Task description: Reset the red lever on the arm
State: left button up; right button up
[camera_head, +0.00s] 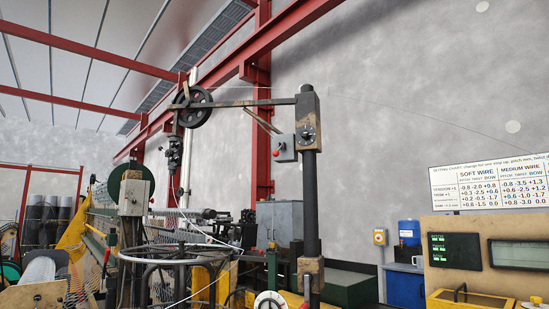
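A dark upright post (311,200) stands right of the middle in the head view. A long horizontal arm (250,102) runs left from its top to a dark spoked wheel (193,106). A small grey box (286,147) sits beside the post below the arm, with a small red knob or lever end (277,153) on its left side. A thin brownish bar (261,121) slants down under the arm. I cannot tell the lever's exact position at this size. Neither of my grippers shows.
A wire machine with a ring frame (180,252) fills the lower left. A tan control panel (490,255) with screens stands at lower right, below a settings chart (490,183). A white dial (269,301) is at the bottom edge. Red beams cross overhead.

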aim_at(276, 153)
jog(key=i+j+z, duration=0.1)
jog(key=i+z, duration=0.2)
jog(key=z, duration=0.2)
jog(key=i+j+z, duration=0.25)
jog(key=z, duration=0.25)
